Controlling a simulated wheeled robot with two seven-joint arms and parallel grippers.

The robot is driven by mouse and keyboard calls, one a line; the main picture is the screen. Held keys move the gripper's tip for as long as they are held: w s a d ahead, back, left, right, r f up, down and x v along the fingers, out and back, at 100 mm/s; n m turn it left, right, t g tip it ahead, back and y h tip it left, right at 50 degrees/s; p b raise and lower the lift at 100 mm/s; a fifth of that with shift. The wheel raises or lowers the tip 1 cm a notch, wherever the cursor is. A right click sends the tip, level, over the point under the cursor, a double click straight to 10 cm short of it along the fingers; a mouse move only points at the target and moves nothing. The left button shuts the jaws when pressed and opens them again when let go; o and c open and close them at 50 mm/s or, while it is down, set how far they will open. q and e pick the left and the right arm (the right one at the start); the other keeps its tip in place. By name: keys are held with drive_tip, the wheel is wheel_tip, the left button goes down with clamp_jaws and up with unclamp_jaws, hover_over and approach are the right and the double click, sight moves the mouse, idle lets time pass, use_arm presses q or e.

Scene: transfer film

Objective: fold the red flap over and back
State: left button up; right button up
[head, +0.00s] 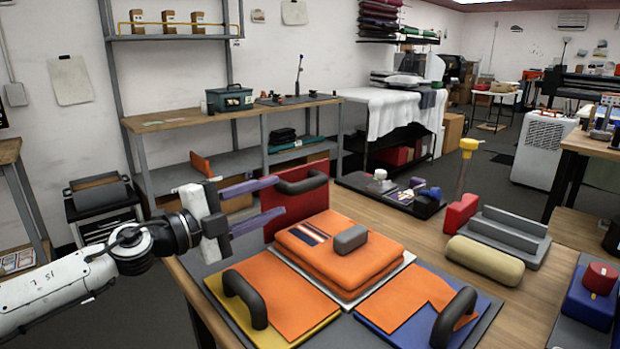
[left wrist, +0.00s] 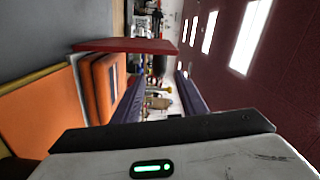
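The red flap (head: 293,208) stands raised, roughly upright, behind the folded orange fabric (head: 345,258), with a dark handle (head: 303,181) at its upper part. It also shows in the left wrist view as a thin red panel (left wrist: 125,46). My left gripper (head: 281,197) is open, with two purple fingers pointing right close to the flap and its handle. I cannot tell whether they touch it. In the left wrist view nothing shows gripped between the fingers (left wrist: 160,85). My right gripper is not in view.
A yellow flap (head: 323,338) with a dark handle lies front left, and a blue flap (head: 482,312) with a handle lies front right, both under orange fabric. A grey block (head: 350,238) rests on the folded fabric. A beige roll (head: 485,260) lies to the right.

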sight(308, 185)
use_arm(q)
drive_tip(key=shift+w+d, duration=0.4)
drive_tip(key=shift+d, duration=0.1)
drive_tip(key=b+x, duration=0.1)
drive_tip(key=x, duration=0.8)
drive_tip(key=shift+s, duration=0.1)
drive_tip(key=shift+f, duration=0.1)
clamp_jaws()
